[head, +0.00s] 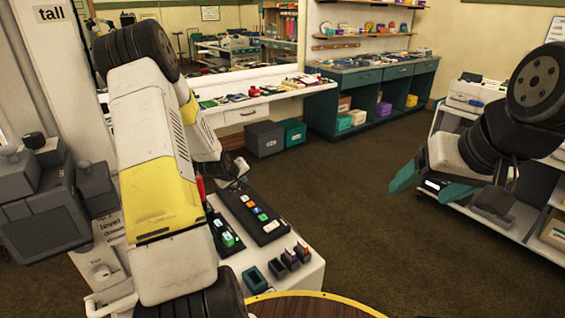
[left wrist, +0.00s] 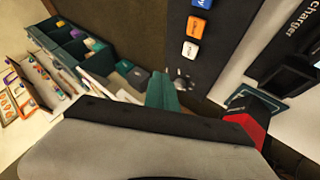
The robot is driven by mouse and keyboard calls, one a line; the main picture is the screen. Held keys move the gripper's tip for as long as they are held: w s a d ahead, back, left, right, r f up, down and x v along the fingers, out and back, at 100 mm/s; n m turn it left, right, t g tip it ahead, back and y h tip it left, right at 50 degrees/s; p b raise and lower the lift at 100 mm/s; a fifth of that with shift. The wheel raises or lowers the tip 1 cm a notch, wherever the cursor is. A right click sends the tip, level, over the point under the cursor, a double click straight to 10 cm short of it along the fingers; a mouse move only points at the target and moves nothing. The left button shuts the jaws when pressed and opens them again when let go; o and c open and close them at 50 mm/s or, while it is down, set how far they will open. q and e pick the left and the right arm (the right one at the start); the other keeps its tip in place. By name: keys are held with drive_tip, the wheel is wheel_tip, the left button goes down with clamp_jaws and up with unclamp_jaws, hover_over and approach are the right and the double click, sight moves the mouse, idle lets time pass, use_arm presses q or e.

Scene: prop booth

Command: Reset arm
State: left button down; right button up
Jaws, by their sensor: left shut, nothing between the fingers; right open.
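My left gripper (head: 238,184) hangs above the black panel at the far end of the white stand, partly hidden by my own arm. In the left wrist view its teal fingers (left wrist: 164,92) are together and empty, over the edge of a dark panel (left wrist: 180,50). My right gripper (head: 430,185) is raised on the right, above the floor. Its teal fingers are spread apart with nothing between them.
The black panel (head: 238,204) carries several coloured buttons. Small dark holders (head: 290,260) stand at the stand's near right corner. A white shelf cart (head: 515,225) is behind my right gripper. The middle carpet (head: 350,215) is clear. A teal cabinet (head: 370,80) stands at the back.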

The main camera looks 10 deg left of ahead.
use_arm(q)
drive_tip(key=s+d+r+m+g, duration=0.1)
drive_tip(key=s+d+r+m, duration=0.1)
drive_tip(key=s+d+r, duration=0.35)
drive_tip(key=s+d+r+m, duration=0.1)
drive_tip(key=s+d+r, duration=0.15)
drive_tip(key=r, duration=0.65)
drive_tip(key=s+d+r+m+g, duration=0.1)
drive_tip(key=s+d+r+m, duration=0.15)
drive_tip(key=s+r, duration=0.35)
drive_tip(key=s+d+r+m+h, duration=0.1)
drive_tip(key=s+d+r+m, duration=0.1)
drive_tip(key=s, duration=0.8)
drive_tip(key=s+d+r+m+g+h, duration=0.1)
drive_tip(key=s+d+r+m, duration=0.1)
drive_tip(key=s+d+r, duration=0.3)
drive_tip(key=s+d, duration=0.1)
drive_tip(key=s, duration=0.3)
drive_tip(key=shift+s, duration=0.4)
drive_tip(key=shift+r, duration=0.1)
